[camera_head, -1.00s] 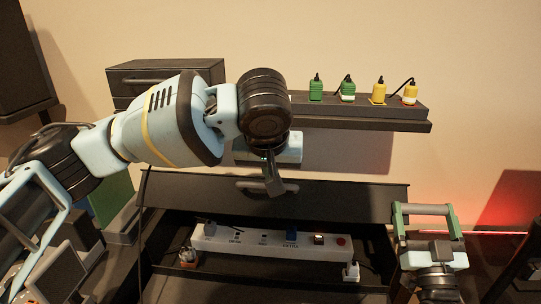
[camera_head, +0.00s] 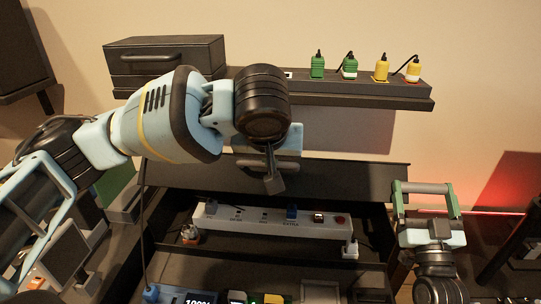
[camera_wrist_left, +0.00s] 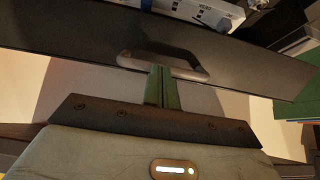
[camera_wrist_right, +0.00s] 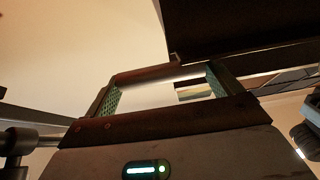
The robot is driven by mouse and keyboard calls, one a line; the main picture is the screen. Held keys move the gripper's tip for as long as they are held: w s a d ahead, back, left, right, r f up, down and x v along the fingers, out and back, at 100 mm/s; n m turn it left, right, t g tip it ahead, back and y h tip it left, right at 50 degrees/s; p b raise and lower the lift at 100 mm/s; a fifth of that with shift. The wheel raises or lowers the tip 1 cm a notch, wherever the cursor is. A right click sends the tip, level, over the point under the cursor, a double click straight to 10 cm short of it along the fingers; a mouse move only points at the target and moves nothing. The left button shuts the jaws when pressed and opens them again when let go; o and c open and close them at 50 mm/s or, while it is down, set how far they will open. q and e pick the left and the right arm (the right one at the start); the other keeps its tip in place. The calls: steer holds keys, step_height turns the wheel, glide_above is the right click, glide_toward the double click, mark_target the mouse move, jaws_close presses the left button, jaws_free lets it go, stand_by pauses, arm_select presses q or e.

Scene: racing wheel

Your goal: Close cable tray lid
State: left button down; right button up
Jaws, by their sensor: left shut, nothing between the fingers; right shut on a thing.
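The cable tray (camera_head: 160,215) is open. Its dark lid (camera_head: 350,180) stands raised behind a white power strip (camera_head: 265,219). The lid handle (camera_head: 245,163) also shows in the left wrist view (camera_wrist_left: 190,71). My left gripper (camera_head: 273,182) is shut and empty, its fingertips at the lid handle in the left wrist view (camera_wrist_left: 160,70); I cannot tell whether they touch. My right gripper (camera_head: 427,188) is to the right of the tray, its green fingers spread around a dark bar (camera_wrist_right: 150,73). What the bar belongs to is unclear.
A shelf (camera_head: 370,97) with green and yellow plugs (camera_head: 317,66) runs along the wall above the lid. A dark box with a handle (camera_head: 165,57) is at upper left. A panel with a lit display (camera_head: 200,299) is at the front.

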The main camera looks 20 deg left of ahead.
steer(key=o, duration=1.1)
steer(key=shift+f, duration=0.1)
steer(key=v, duration=1.2)
steer(key=shift+s, duration=0.1)
steer(key=s+f+g, duration=0.1)
steer(key=s+f, duration=0.2)
steer(key=f, duration=0.1)
steer(key=s+f+m+g, duration=0.1)
steer(key=s+f, duration=0.3)
steer(key=s+d+f+m+g, duration=0.1)
steer(key=s+f, duration=0.2)
steer(key=f, duration=0.1)
steer(key=shift+s+f+h, duration=0.1)
steer(key=shift+s+h, duration=0.1)
steer(key=shift+h, duration=0.1)
steer(key=s+d+f+g+h, duration=0.25)
steer(key=s+f+g, duration=0.25)
steer(key=s+f, duration=0.65)
steer(key=s+d+f+g+h, duration=0.1)
steer(key=s+f+g, duration=0.2)
steer(key=s, duration=0.7)
steer(key=s+d+f+g+h, duration=0.1)
steer(key=s+f+g, duration=0.3)
steer(key=s, duration=0.6)
step_height(320, 180, down, 3)
steer(key=shift+s+d+r+g, duration=0.1)
steer(key=shift+s+d+g, duration=0.25)
steer(key=shift+d, duration=0.1)
